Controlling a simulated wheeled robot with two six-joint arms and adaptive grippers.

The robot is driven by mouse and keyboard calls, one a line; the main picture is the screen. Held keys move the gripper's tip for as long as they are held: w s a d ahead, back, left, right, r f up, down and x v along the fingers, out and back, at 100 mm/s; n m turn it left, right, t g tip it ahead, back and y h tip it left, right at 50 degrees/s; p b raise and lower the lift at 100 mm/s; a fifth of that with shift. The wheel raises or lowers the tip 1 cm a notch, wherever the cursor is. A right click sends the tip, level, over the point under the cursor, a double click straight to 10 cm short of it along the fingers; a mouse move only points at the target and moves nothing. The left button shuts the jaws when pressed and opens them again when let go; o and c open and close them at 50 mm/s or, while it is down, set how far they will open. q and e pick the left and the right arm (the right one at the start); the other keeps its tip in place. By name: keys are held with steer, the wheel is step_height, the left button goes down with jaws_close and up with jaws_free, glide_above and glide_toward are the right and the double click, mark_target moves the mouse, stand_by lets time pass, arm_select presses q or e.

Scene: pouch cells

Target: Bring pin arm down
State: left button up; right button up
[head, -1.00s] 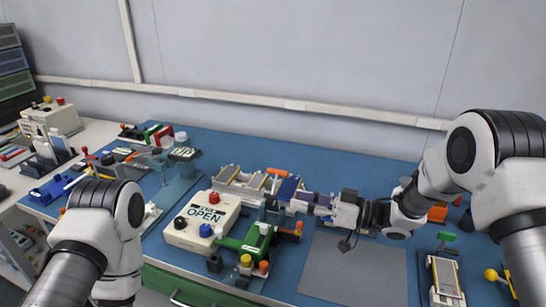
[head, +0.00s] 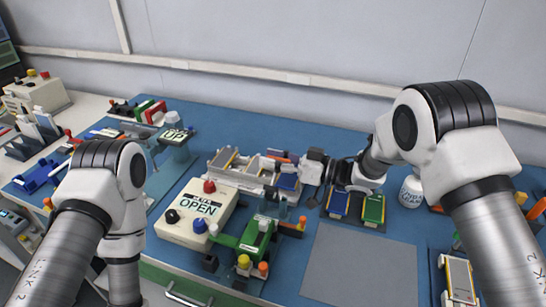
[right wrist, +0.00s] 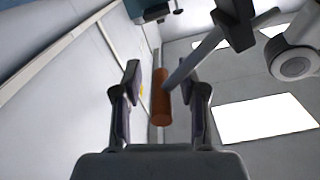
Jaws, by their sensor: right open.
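A cream control box (head: 195,212) with an OPEN sign and a green clamp device (head: 256,236) stand in front of the fixture. Blue (head: 339,205) and green (head: 373,210) pieces and a white cup (head: 411,191) are to the right. The grey mat (head: 360,265) is clear.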

steer(key=shift+s, duration=0.1)
jaws_close()
steer(key=shift+s+r, duration=0.1)
arm_select(q)
steer(key=shift+s, duration=0.1)
